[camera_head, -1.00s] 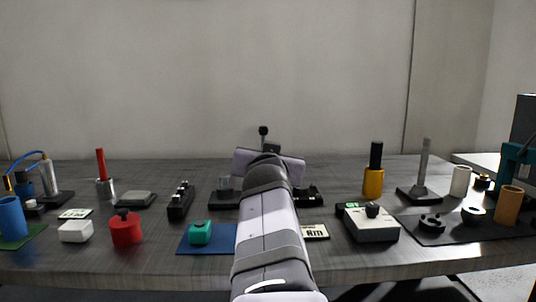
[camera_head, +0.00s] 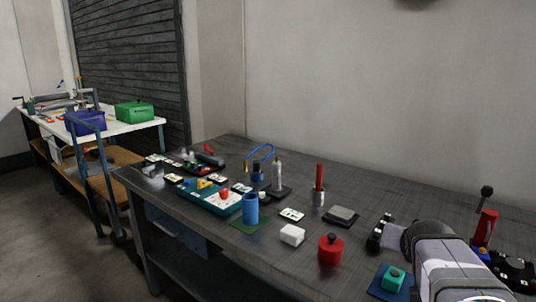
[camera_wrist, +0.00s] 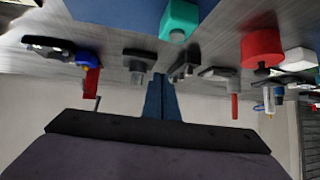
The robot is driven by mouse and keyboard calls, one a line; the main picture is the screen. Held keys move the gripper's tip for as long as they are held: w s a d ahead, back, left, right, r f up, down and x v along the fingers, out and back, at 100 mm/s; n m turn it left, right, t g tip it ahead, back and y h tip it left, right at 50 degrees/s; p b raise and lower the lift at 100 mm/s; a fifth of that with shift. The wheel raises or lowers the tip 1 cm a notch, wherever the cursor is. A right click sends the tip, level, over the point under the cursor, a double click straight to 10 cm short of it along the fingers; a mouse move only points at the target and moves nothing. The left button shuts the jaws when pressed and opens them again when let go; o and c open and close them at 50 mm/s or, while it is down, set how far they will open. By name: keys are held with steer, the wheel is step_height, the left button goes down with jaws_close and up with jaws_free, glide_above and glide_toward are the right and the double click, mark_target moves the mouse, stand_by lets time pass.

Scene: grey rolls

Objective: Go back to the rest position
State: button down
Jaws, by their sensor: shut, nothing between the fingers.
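My gripper (camera_wrist: 159,82) shows in the wrist view, which looks upside down. Its two blue fingers are together in the middle, with nothing between them. In the head view my arm fills the lower right corner and my gripper is hidden behind it. A teal block (camera_head: 393,278) sits on a blue mat (camera_head: 377,287) beside my arm. The teal block also shows in the wrist view (camera_wrist: 179,20), beyond the fingertips. I cannot tell how high the fingers are above the table.
The grey table (camera_head: 300,262) holds a red pot (camera_head: 330,250), a white box (camera_head: 292,235), a blue cup (camera_head: 250,208) and a red lever (camera_head: 484,228) close to my arm. A white-topped bench (camera_head: 150,124) with a green bin (camera_head: 134,112) stands at the far left.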

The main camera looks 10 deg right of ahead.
steer(key=s+a+n+g+y+p, duration=0.3)
steer(key=s+a+y+p, duration=0.15)
steer(key=a+p, duration=0.8)
steer(key=s+a+r+n+g+p, duration=0.1)
steer(key=s+a+n+g+p, duration=0.1)
steer(key=s+a+p, duration=0.3)
steer(key=s+a+r+n+g+y+p, duration=0.1)
steer(key=s+a+n+g+p, duration=0.1)
steer(key=s+a+p, duration=0.4)
steer(key=s+g+p, duration=0.1)
steer(key=s+p, duration=0.1)
steer(key=s, duration=0.1)
steer(key=shift+s+r+g, duration=0.2)
steer(key=shift+r+g, duration=0.1)
steer(key=shift+g, duration=0.1)
steer(key=shift+a, duration=0.1)
step_height(320, 180, down, 15)
steer(key=b, duration=1.4)
steer(key=shift+r+b, duration=0.15)
steer(key=shift+b, duration=0.15)
steer(key=shift+r, duration=0.1)
